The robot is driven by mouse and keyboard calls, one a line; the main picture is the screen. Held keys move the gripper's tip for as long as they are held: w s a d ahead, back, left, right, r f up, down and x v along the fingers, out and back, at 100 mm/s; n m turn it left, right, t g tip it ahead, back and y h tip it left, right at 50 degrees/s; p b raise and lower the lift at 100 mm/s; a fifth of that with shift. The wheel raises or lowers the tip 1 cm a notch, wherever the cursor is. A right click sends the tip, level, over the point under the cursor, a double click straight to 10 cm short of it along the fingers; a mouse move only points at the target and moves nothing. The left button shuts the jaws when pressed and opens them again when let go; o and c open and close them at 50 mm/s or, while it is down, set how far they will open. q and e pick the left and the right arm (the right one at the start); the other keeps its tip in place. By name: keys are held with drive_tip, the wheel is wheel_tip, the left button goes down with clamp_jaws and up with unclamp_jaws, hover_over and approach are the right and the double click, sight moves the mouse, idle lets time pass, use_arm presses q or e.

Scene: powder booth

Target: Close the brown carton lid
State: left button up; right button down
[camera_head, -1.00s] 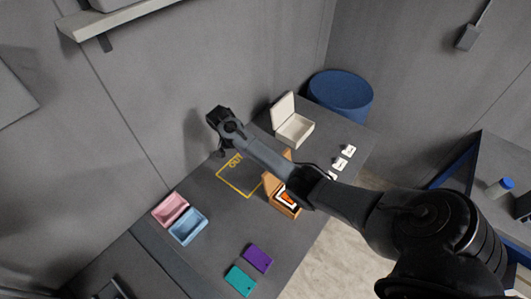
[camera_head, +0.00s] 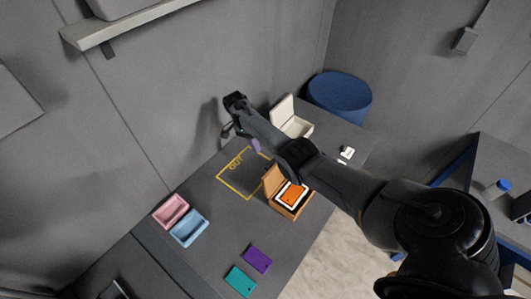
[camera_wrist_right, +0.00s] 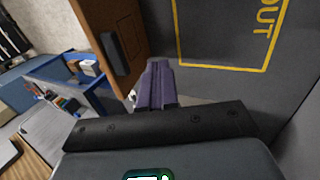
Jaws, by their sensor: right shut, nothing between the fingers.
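The brown carton (camera_head: 288,210) stands on the grey table in the head view with an orange and white item (camera_head: 292,196) inside. Its lid (camera_head: 270,181) is open and stands up on the carton's left side; my right arm hides part of it. My right gripper (camera_head: 256,146) is shut and empty above the table, beyond the lid. In the right wrist view its purple fingers (camera_wrist_right: 157,72) are together, beside a brown panel (camera_wrist_right: 105,30) with a dark tab, apparently the lid. I cannot tell whether they touch. My left gripper is not in view.
A yellow-outlined OUT area (camera_head: 238,185) lies left of the carton. An open cream box (camera_head: 292,126) and white pieces (camera_head: 347,152) are behind. Pink (camera_head: 171,210) and blue (camera_head: 188,228) trays, and purple (camera_head: 257,259) and teal (camera_head: 240,281) pieces, lie nearer.

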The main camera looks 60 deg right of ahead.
drive_tip(key=shift+s+a+f+p, duration=0.1)
drive_tip(key=shift+s+f+p, duration=0.2)
drive_tip(key=shift+s+p, duration=0.5)
drive_tip(key=shift+s+a+f+p, duration=0.15)
drive_tip(key=shift+s+f+p, duration=0.2)
drive_tip(key=shift+s+p, duration=0.45)
drive_tip(key=shift+s+a+f+p, duration=0.1)
drive_tip(key=shift+s+f+p, duration=0.2)
drive_tip(key=shift+s+p, duration=0.5)
drive_tip(key=shift+s, duration=0.2)
